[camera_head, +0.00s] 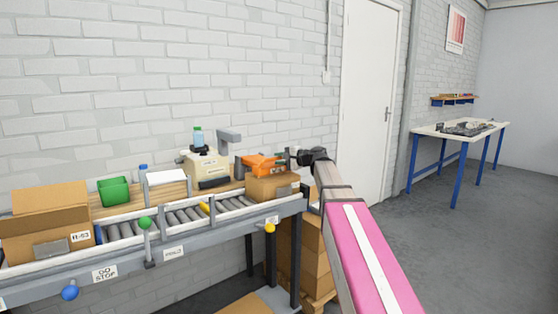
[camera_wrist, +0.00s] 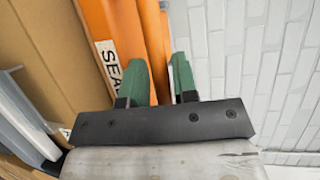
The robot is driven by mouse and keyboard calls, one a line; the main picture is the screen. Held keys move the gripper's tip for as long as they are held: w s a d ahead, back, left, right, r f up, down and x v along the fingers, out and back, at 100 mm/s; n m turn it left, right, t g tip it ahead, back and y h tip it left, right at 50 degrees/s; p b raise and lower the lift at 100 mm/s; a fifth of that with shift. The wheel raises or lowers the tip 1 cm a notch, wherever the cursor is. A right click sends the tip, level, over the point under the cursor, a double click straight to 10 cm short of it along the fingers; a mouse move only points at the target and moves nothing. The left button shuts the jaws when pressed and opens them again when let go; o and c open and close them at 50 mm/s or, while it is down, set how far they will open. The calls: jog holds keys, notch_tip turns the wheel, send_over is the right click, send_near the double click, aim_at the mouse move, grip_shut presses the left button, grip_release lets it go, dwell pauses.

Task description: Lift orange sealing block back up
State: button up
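The orange sealing block (camera_head: 258,164) sits at the right end of the roller conveyor, on top of a cardboard box (camera_head: 272,187). In the wrist view the block (camera_wrist: 108,35) fills the upper middle, with part of a white label reading "SEA". My gripper (camera_head: 293,156) reaches it from the right. Its two green fingers (camera_wrist: 160,78) stand on either side of a narrow upright orange part (camera_wrist: 155,40). The gap between them is small, and I cannot tell whether both fingers press on it. The fingertips are small and dark in the head view.
The conveyor's grey side rail (camera_head: 205,236) runs along the front. A beige machine (camera_head: 205,166), a green bin (camera_head: 114,190) and an open cardboard box (camera_head: 45,220) stand to the left. Stacked boxes (camera_head: 312,245) sit below the end. The floor to the right is clear.

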jog(key=shift+w+a, duration=0.15)
jog(key=shift+a, duration=0.1)
grip_shut()
jog(key=shift+w+r+g, duration=0.2)
jog(key=shift+r+g, duration=0.1)
jog(key=shift+r, duration=0.35)
jog(key=w+a+r+m+g+h, duration=0.1)
jog(key=w+a+r+g+h, duration=0.1)
jog(key=w+a+r, duration=0.2)
jog(key=w+a+r+g+h, duration=0.2)
jog(key=w+a+r, duration=0.2)
jog(key=w+r, duration=0.5)
jog(key=shift+w+a+r+m+g+h, duration=0.15)
jog(key=shift+w+r+m+g+h, duration=0.25)
jog(key=shift+r, duration=1.1)
